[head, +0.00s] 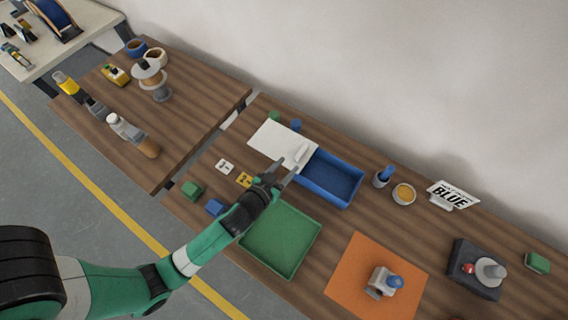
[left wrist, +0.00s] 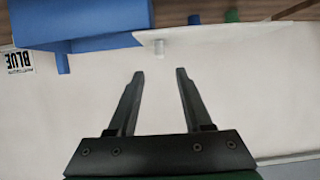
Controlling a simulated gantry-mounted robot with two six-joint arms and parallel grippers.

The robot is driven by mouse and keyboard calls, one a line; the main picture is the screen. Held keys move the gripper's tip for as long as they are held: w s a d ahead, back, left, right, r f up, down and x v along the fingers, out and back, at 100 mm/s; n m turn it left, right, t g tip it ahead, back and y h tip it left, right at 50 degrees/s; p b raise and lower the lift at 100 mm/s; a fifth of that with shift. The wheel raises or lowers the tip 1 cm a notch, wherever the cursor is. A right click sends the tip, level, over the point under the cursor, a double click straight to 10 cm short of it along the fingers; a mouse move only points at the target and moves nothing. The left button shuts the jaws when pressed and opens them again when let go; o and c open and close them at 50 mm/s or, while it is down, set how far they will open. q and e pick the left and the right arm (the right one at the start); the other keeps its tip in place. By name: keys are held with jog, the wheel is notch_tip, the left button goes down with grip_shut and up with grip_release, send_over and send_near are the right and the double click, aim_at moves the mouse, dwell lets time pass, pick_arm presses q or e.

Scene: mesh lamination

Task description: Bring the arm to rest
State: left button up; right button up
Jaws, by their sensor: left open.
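My left gripper (head: 287,168) is at the end of the green arm that comes in from the left in the head view. It is over the table near the blue bin (head: 333,198) and the white board (head: 270,142). In the left wrist view the two fingers of my left gripper (left wrist: 160,76) are spread, with nothing between them. The blue bin (left wrist: 90,22) shows there at the upper left, and the white board (left wrist: 205,38) at the upper right. My right gripper is not in view.
A green tray (head: 281,240) lies below the arm. An orange mat (head: 345,278) with a white and blue item (head: 384,282) is to the right. Beyond are a BLUE sign (head: 453,195) and a dark block (head: 474,268).

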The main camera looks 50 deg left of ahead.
pick_arm(q)
jog(key=shift+s+d+r, duration=0.2)
jog(key=shift+s+r, duration=0.1)
jog(key=shift+s, duration=0.25)
